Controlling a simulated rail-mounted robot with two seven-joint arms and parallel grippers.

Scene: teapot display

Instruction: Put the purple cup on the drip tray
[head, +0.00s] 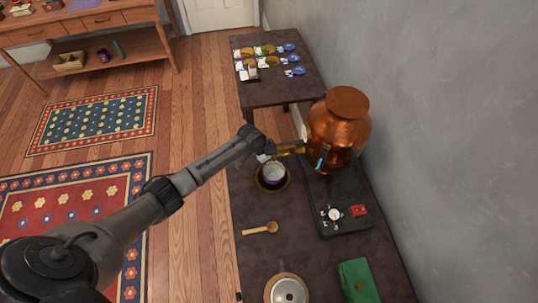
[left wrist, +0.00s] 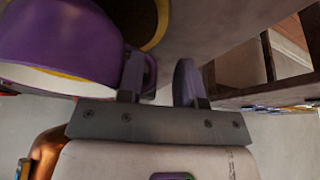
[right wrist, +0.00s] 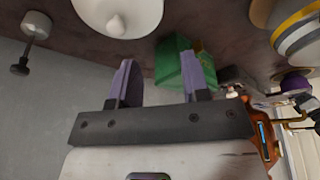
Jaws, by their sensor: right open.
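The purple cup (head: 273,170) shows its pale inside in the head view, over a dark round dish with a gold rim (head: 261,184), apparently the drip tray. Whether it rests on the dish or is slightly above is unclear. In the left wrist view the cup (left wrist: 60,45) is large and close, with the gold rim (left wrist: 158,22) behind it. My left gripper (left wrist: 162,82) is beside the cup; its fingers are apart, but whether they hold a handle is unclear. My right gripper (right wrist: 158,82) is open and empty.
A copper urn (head: 340,135) stands right of the cup, its spout (head: 290,148) close to my left gripper. A black tray (head: 345,222) holds small items. A wooden scoop (head: 260,228), a green box (head: 357,281) and a white-lidded pot (head: 287,291) are nearer. Table surface between them is bare.

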